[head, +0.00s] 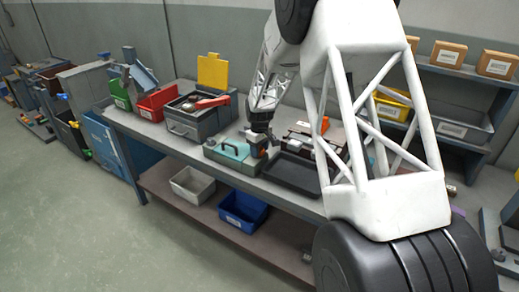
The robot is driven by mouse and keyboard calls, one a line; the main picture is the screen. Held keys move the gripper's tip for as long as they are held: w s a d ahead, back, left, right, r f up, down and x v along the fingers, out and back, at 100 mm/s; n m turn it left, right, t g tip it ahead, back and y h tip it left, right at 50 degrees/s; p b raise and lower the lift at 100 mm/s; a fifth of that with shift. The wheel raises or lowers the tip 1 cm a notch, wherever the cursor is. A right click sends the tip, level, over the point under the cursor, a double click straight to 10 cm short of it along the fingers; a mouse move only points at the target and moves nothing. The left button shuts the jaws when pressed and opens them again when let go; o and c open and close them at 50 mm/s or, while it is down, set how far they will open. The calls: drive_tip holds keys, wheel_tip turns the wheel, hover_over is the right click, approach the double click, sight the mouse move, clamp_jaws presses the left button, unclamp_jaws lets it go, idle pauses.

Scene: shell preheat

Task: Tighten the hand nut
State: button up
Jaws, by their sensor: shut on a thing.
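My gripper (259,143) points down over the workbench, at the right end of a grey fixture (222,160) with a teal part (234,149) on it. It is shut on a small part that I take for the hand nut; the fingers mostly hide it. A small orange-brown bit (263,154) shows just below the fingers. I cannot tell how the nut sits on its thread. My white lattice arm covers the right of the view.
A dark tray (291,173) lies right of the fixture. A grey box with an open yellow lid (212,71) and a red-handled tool (207,104) stands to the left, beside red (157,104) and green bins (120,102). White and blue bins (243,210) sit on the lower shelf.

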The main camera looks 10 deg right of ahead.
drive_tip(key=m, duration=0.5)
drive_tip(key=shift+a+m, duration=0.1)
drive_tip(key=shift+m, duration=0.2)
drive_tip(key=m, duration=0.5)
drive_tip(key=shift+a+m, duration=0.1)
drive_tip(key=shift+m, duration=0.3)
drive_tip(key=shift+r, duration=0.1)
drive_tip(key=o, duration=0.9)
drive_tip(key=shift+r, duration=3.85)
